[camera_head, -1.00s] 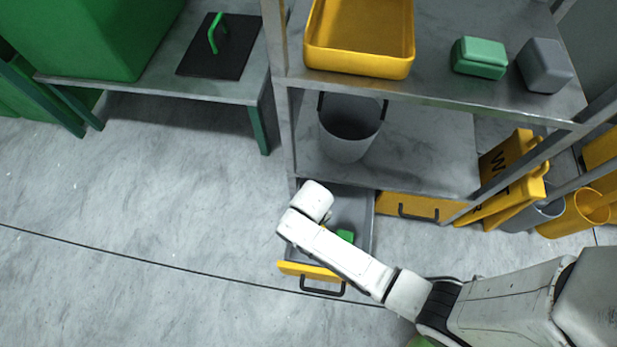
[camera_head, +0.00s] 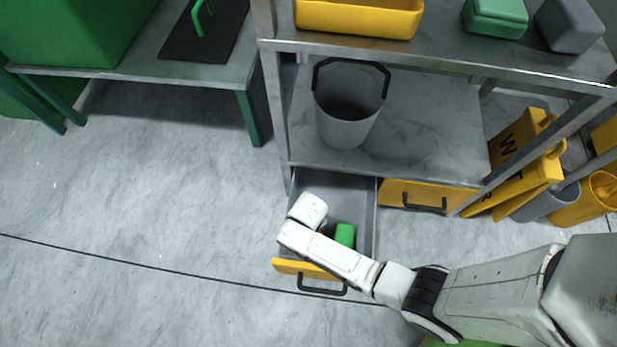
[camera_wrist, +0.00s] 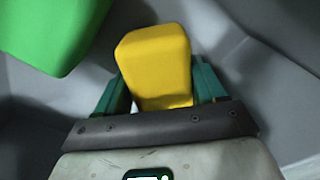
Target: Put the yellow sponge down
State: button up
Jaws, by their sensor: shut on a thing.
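The yellow sponge (camera_wrist: 155,62) is a block with rounded edges, seen in the wrist view between the two dark green fingers of my gripper (camera_wrist: 158,88). My gripper is shut on it, with one finger against each side. They are inside or just over the open grey drawer (camera_head: 330,190); whether the sponge touches the drawer floor I cannot tell. In the head view my arm hides the sponge and the fingers. A green block (camera_head: 345,234) lies in the drawer beside my wrist, and it also shows at the upper left of the wrist view (camera_wrist: 52,32).
The drawer's yellow front (camera_head: 300,268) has a dark handle. A closed yellow drawer (camera_head: 415,196) is to its right. A grey bucket (camera_head: 345,128) stands on the shelf above. A yellow wet-floor sign (camera_head: 515,170) leans at the right. The floor at left is clear.

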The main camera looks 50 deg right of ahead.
jog(key=o, duration=1.2)
jog(key=shift+r, duration=0.1)
notch_tip(320, 180, up, 12)
jog(key=p, duration=0.7)
jog(key=s+d+r, duration=0.2)
jog(key=s+r, duration=0.1)
jog(key=r, duration=0.4)
jog(key=s+d+r+n, duration=0.1)
jog(key=s+d+r, duration=0.2)
jog(key=r, duration=0.3)
jog(key=s+d+r+t, duration=0.1)
jog(key=s+d+r, duration=0.1)
jog(key=s+r, duration=0.2)
notch_tip(320, 180, up, 4)
jog(key=shift+d+f, duration=0.2)
jog(key=shift+d, duration=0.2)
notch_tip(320, 180, up, 32)
jog(key=p, duration=3.2)
